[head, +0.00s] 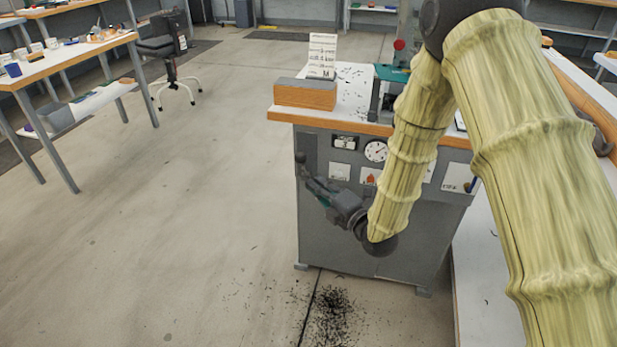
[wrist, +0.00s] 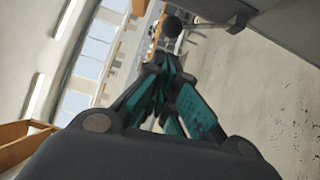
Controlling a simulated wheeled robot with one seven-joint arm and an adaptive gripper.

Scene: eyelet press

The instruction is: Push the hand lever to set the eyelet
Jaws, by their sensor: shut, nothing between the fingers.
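The eyelet press is a grey cabinet (head: 322,238) with a wooden-edged top, a gauge and labels on its front. A dark round knob on a short stem (head: 300,157), seemingly the end of the hand lever, shows at the cabinet's left front. The dark ball also shows in the wrist view (wrist: 172,26), just beyond my fingertips. My gripper (head: 307,181) is shut and empty, pointing up and left beside the knob; in the wrist view its teal fingers (wrist: 163,62) meet close to the ball. I cannot tell whether they touch.
A wooden block (head: 305,94), a sign (head: 322,54) and a red knob (head: 399,44) stand on the press top. A side table (head: 70,60) and an office chair (head: 160,45) are at the left. Open floor lies left of the cabinet, with black scraps (head: 335,312) in front.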

